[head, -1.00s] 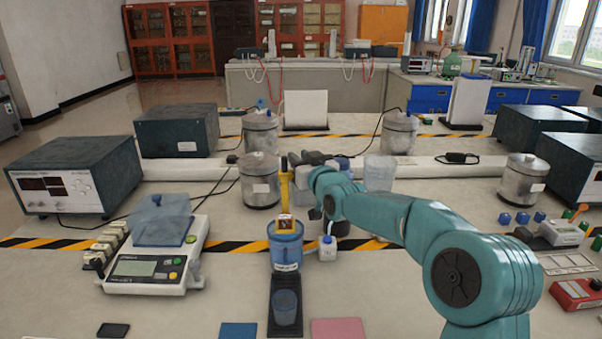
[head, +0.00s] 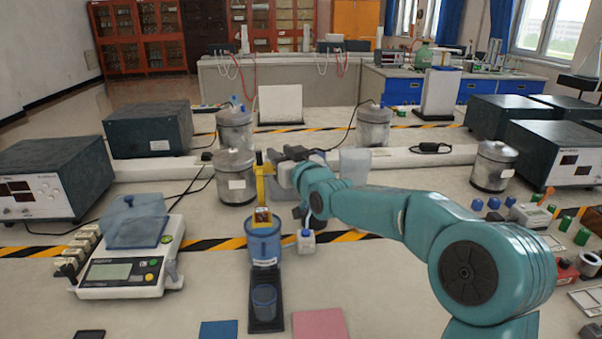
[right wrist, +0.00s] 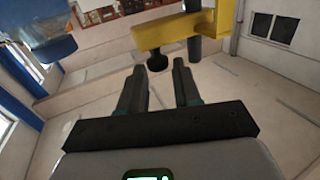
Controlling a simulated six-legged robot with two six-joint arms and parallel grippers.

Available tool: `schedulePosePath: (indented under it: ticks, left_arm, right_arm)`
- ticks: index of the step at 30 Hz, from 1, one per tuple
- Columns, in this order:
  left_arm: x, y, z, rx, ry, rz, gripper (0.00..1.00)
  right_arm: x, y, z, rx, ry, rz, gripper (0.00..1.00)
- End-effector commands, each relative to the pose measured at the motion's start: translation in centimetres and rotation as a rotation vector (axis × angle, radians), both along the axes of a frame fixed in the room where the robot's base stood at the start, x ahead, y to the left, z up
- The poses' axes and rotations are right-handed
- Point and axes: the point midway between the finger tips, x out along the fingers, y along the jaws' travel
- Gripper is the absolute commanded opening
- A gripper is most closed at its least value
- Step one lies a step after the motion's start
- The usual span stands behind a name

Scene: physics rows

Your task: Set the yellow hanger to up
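The yellow hanger (head: 264,184) stands upright above a blue bucket (head: 264,243) in the head view. In the right wrist view the yellow hanger (right wrist: 172,30) crosses the top as a thick bar, with a dark knob (right wrist: 157,62) below it. My right gripper (head: 279,156) is just right of the hanger's top in the head view, partly hidden by its own wrist. In the right wrist view my right gripper (right wrist: 158,75) has its two fingers apart, with nothing between them; the knob is just beyond the tips. My left gripper is not in view.
A blue cup (head: 264,296) stands on a black base below the bucket. A small white bottle (head: 306,241) is close on its right. A balance (head: 128,265) is to the left. Metal canisters (head: 235,178) and a clear beaker (head: 355,167) stand behind.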

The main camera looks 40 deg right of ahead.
Motion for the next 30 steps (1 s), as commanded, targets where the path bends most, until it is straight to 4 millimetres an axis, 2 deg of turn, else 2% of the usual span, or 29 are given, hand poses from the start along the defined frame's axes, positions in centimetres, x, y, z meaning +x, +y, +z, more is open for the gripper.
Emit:
schedulePosePath:
  ticks: [1, 6, 13, 19, 30]
  left_arm:
    - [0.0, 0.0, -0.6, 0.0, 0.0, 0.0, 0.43]
    - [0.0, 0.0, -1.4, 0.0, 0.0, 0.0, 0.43]
    - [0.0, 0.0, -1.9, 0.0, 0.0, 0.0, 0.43]
    - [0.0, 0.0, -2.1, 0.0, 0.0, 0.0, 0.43]
    - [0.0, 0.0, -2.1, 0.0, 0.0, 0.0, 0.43]
  right_arm:
    - [-1.5, 0.2, -0.1, -0.001, -0.002, -0.001, 0.32]
    - [-6.1, 0.9, 0.0, -0.002, -0.005, -0.002, 0.32]
    - [-10.7, 1.7, 0.1, -0.002, -0.007, -0.002, 0.32]
    - [-12.3, 2.0, 0.2, -0.002, -0.007, -0.001, 0.32]
    - [-12.3, 2.0, 0.2, -0.002, -0.006, -0.001, 0.32]
